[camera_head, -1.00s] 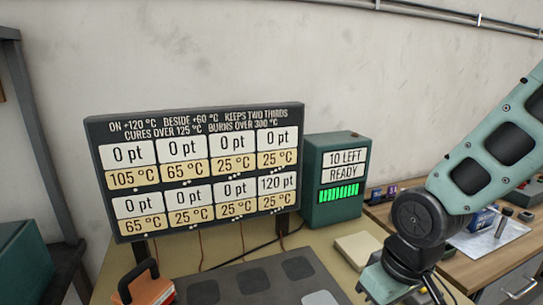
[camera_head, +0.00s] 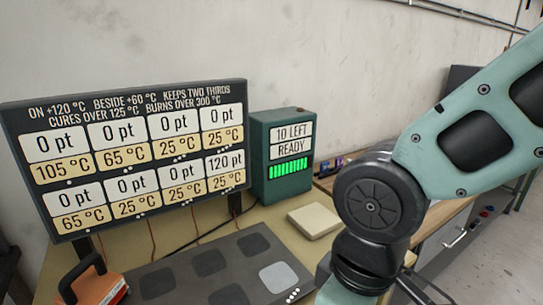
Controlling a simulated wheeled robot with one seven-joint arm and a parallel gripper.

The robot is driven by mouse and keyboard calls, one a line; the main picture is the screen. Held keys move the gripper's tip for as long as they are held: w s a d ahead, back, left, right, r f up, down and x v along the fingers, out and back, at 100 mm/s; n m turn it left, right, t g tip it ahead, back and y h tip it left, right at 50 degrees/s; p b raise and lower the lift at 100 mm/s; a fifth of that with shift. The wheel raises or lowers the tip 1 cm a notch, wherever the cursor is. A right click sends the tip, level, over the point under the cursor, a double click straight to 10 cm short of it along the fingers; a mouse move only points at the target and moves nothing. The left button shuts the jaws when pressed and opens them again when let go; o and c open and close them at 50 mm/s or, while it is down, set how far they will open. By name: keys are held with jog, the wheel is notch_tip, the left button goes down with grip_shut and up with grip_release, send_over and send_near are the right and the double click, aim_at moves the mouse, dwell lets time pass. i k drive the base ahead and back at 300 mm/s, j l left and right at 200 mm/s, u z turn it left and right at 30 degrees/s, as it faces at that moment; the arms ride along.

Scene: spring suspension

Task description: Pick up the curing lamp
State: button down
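An orange device with a black arched handle (camera_head: 95,285), which looks like the curing lamp, stands at the lower left on the table, at the left end of a dark mat. Its lower part is cut off by the picture's bottom edge. My arm comes in from the right, and its wrist bends down at the lower right. My gripper is below or at the bottom edge, so its fingers do not show clearly. It is well to the right of the orange device and apart from it.
A dark mat (camera_head: 180,262) with grey square pads, one lighter, lies on the tan table. A display board (camera_head: 125,152) stands behind it. A green box reading "10 LEFT READY" (camera_head: 258,160) and a pale square block (camera_head: 314,220) are to the right.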

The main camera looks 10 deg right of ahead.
aim_at(86, 284)
jog(key=u, duration=1.3)
jog(key=i+z, duration=0.2)
jog(key=z, duration=0.15)
jog(key=i+j+z, duration=0.1)
jog(key=z, duration=0.3)
jog(key=i+j+z, duration=0.15)
jog(key=i+z, duration=0.2)
jog(key=k, duration=0.05)
